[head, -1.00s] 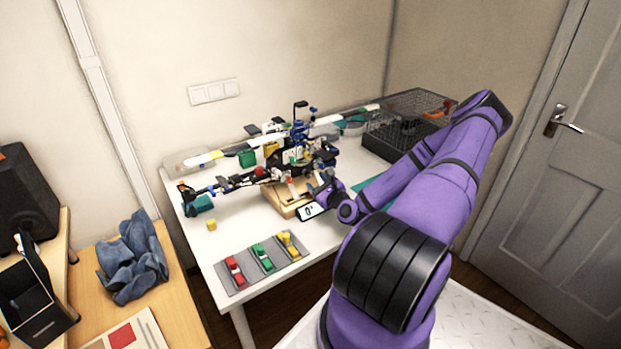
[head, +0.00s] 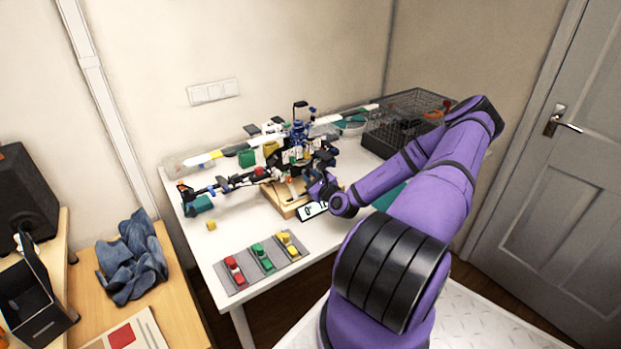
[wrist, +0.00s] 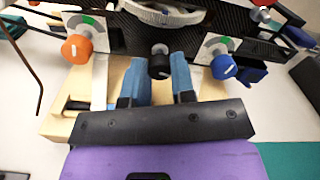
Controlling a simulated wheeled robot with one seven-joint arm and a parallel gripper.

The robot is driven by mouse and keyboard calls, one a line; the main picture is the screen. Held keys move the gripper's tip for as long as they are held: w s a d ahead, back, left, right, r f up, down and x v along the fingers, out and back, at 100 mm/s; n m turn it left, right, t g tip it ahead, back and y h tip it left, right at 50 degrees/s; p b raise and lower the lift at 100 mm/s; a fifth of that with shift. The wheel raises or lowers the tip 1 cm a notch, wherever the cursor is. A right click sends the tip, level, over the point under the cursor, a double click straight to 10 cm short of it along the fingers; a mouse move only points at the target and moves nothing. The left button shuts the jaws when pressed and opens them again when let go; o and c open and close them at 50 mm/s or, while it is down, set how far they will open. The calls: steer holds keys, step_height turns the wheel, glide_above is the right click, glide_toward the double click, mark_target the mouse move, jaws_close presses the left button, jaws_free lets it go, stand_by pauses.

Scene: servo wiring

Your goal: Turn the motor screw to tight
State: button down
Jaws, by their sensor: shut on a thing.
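In the wrist view, a black screw knob (wrist: 160,66) stands between the blue fingertips of my gripper (wrist: 159,72), which is shut on it. An orange knob (wrist: 76,49) is on the left and a blue knob (wrist: 223,67) on the right. Each has a pale dial plate with a green sector behind it. In the head view, my gripper (head: 316,186) is at the front of the mechanism (head: 298,150) on its wooden base (head: 287,208). My wrist partly covers the white scale plate (head: 310,211) marked 0°. The held knob cannot be made out there.
A grey tray (head: 240,286) with red, green and yellow pieces lies at the table's front. A wire cage (head: 408,112) stands at the back right. Long arms of the mechanism spread left and right.

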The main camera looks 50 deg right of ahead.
steer(key=shift+m, duration=0.3)
steer(key=m, duration=1)
stand_by(0.5)
steer(key=c, duration=0.9)
jaws_free()
steer(key=shift+c, duration=0.2)
steer(key=v, duration=1)
steer(key=shift+s, duration=0.4)
